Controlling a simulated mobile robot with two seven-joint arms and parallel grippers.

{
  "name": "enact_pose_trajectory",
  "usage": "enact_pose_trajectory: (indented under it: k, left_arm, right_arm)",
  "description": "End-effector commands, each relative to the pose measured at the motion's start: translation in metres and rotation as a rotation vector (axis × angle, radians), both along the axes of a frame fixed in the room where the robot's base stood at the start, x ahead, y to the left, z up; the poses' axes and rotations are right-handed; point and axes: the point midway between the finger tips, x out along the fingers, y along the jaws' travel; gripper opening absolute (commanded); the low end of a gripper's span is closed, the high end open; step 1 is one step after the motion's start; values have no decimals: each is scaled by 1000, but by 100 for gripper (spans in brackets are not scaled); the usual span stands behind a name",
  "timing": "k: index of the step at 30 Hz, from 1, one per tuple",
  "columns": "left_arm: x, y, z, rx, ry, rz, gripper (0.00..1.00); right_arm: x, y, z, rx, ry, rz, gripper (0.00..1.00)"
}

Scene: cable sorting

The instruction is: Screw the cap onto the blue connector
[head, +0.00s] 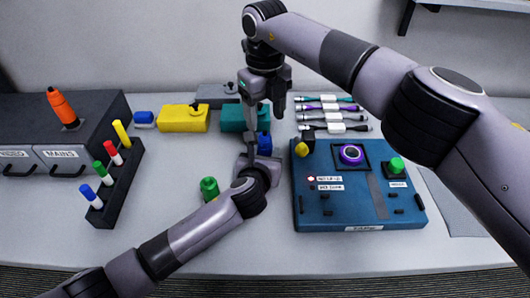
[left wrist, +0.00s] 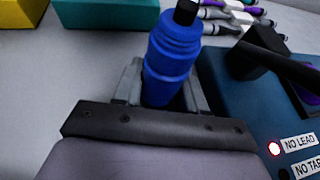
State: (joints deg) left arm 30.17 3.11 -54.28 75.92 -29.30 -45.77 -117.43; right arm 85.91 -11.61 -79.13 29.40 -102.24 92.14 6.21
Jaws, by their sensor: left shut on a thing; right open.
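The blue connector (head: 264,142) stands roughly upright at mid-table, left of the teal test board. In the left wrist view the blue connector (left wrist: 170,58) is a ribbed blue body with a dark piece at its top; I cannot tell whether that piece is part of it. My left gripper (head: 261,160) is shut around its lower part; its fingers also show in the left wrist view (left wrist: 163,90). My right gripper (head: 265,112) is open, pointing down just above the connector, partly overlapping it. I cannot make out a separate cap with certainty.
The teal board (head: 340,205) lies at right, with a yellow piece (head: 301,149) near its corner. Several cables (head: 333,115) lie behind it. Yellow (head: 183,119) and teal (head: 233,118) blocks stand behind. A green piece (head: 209,187) and a marker rack (head: 120,190) are at left.

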Motion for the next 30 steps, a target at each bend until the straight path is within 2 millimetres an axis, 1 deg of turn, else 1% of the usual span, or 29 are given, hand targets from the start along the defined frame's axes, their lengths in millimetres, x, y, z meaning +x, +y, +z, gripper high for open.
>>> enact_pose_trajectory:
  k: [1,3,6,9,13,21,22,23,24,30]
  left_arm:
    - [0,0,0,0,0,0,0]
    - [0,0,0,0,0,0,0]
    - [0,0,0,0,0,0,0]
    - [0,0,0,0,0,0,0]
    - [0,0,0,0,0,0,0]
    - [0,0,0,0,0,0,0]
    - [0,0,0,0,0,0,47]
    - [0,0,0,0,0,0,57]
    - [0,0,0,0,0,0,70]
    - [0,0,0,0,0,0,71]
  right_arm:
    - [1,0,13,1,-3,0,62]
    - [0,0,26,-1,-3,-1,62]
    - [0,0,43,1,-2,-1,62]
    - [0,0,53,1,-1,-2,62]
    - [0,0,60,1,1,-2,62]
    - [0,0,61,0,1,-1,62]
    - [0,0,61,0,1,-1,62]
    - [0,0,61,0,1,-1,62]
    - [0,0,60,0,1,-1,62]
    - [0,0,60,0,1,-1,62]
